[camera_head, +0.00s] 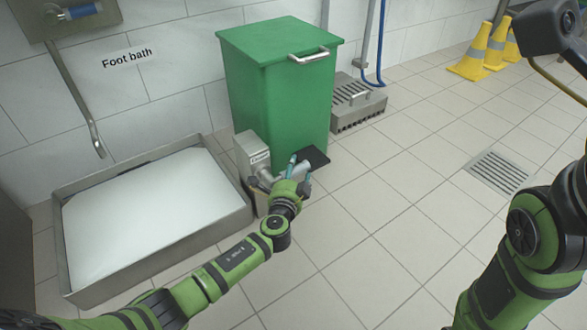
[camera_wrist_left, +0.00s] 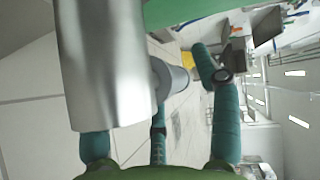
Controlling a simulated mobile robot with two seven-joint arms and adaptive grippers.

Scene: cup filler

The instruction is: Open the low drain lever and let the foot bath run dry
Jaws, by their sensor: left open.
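The foot bath (camera_head: 215,170) is a low steel basin at the left, with whitish liquid over most of it. A grey drain fitting (camera_head: 252,155) with a small label stands at its right end. My left gripper (camera_head: 297,170) is low beside this fitting, its teal fingers spread. In the left wrist view, the open left gripper (camera_wrist_left: 165,130) has a large shiny metal cylinder (camera_wrist_left: 105,65) close in front of it, with a smaller grey stub (camera_wrist_left: 172,78) behind. I cannot tell which part is the lever, or whether the fingers touch it. My right gripper is outside the view.
A green lidded bin (camera_head: 275,95) stands right behind the drain fitting. A steel grated unit (camera_head: 355,108), yellow cones (camera_head: 472,55) and a floor grate (camera_head: 498,172) are farther right. The tiled floor in the middle is clear.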

